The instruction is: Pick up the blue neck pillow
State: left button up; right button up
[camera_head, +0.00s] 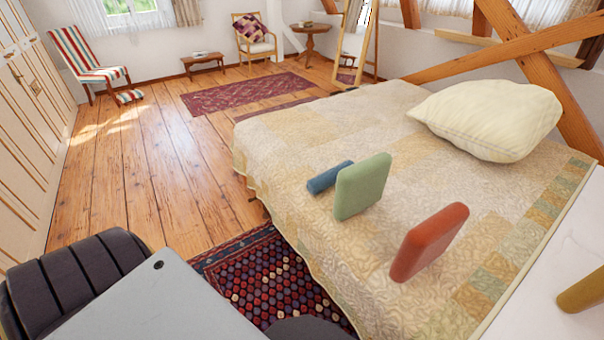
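The blue neck pillow (331,177) is a small blue cylinder lying on its side on the quilted bed (300,215), near the bed's left edge. Its right end is close to a green cushion (362,187) that stands upright; I cannot tell whether they touch. A red-orange cushion (429,242) stands tilted on the quilt, nearer to me and to the right. Neither of my grippers shows in the head view, and nothing is seen holding the blue pillow.
A large cream pillow (488,118) lies at the bed's right side. A white surface (560,265) with a yellowish object (582,291) is at right. A patterned rug (270,280) lies left of the bed.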

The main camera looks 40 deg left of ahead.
aim_at(321, 182)
jog(key=j+u, duration=0.2)
jog(key=u, duration=0.2)
jog(key=i+j+u, duration=0.1)
jog(key=u, duration=0.3)
